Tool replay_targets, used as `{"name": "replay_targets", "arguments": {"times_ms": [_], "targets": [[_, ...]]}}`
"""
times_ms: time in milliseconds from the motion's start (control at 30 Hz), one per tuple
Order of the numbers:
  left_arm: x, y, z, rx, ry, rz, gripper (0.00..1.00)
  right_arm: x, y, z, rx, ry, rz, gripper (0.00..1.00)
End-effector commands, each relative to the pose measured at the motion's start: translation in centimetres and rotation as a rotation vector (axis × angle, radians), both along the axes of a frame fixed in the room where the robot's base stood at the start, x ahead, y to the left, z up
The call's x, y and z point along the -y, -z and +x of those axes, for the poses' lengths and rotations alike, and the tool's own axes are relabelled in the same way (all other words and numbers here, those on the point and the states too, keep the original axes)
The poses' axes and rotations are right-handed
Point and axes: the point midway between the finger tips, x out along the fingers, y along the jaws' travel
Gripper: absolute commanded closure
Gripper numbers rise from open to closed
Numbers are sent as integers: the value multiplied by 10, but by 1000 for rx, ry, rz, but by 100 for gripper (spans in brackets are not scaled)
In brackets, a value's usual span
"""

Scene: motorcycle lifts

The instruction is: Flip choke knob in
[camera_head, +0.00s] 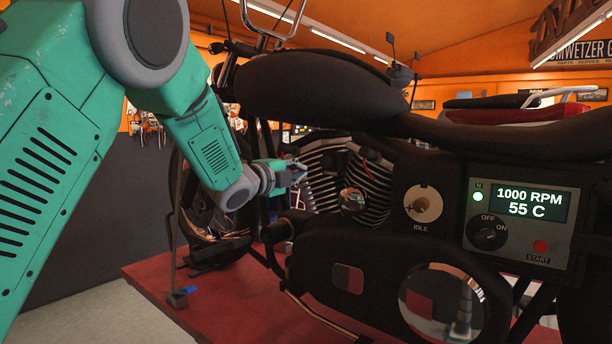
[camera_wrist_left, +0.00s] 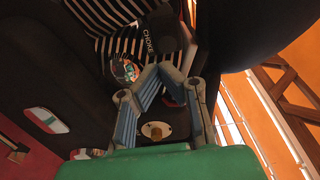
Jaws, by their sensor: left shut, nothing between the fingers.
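The motorcycle's choke control sits on the finned engine; the word CHOKE (camera_wrist_left: 148,42) reads beside it in the wrist view. A round, shiny knob (camera_head: 352,200) stands out below the label in the head view, mirroring its surroundings. It also shows in the left wrist view (camera_wrist_left: 125,70), left of my fingertips. My left gripper (camera_head: 302,172) is shut and empty, left of the knob in the head view. Its fingertips meet in the wrist view (camera_wrist_left: 163,72), near the label and apart from the knob as far as I can tell. My right gripper is not in view.
An idle dial (camera_head: 423,204) is right of the knob. A panel (camera_head: 520,222) reads 1000 RPM and 55 C, with a lit green lamp, an OFF/ON switch and a red START button. The dark tank (camera_head: 315,88) overhangs the engine. The bike stands on a red lift (camera_head: 235,305).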

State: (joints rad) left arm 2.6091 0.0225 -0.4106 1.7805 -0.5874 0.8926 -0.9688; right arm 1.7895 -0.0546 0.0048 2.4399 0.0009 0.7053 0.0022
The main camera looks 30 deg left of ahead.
Motion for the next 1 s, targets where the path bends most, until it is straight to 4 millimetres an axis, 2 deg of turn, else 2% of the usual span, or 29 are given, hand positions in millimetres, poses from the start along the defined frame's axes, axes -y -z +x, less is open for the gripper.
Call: {"name": "replay_targets", "arguments": {"times_ms": [100,300,933,1000], "targets": [[-2,-1,-25,4,-2,1,100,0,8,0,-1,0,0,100],[-6,-1,-45,3,-1,0,100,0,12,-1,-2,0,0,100],[-5,-2,-49,2,0,0,100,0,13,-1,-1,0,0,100],[-4,4,-48,-7,-1,-7,100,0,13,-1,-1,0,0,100]]}}
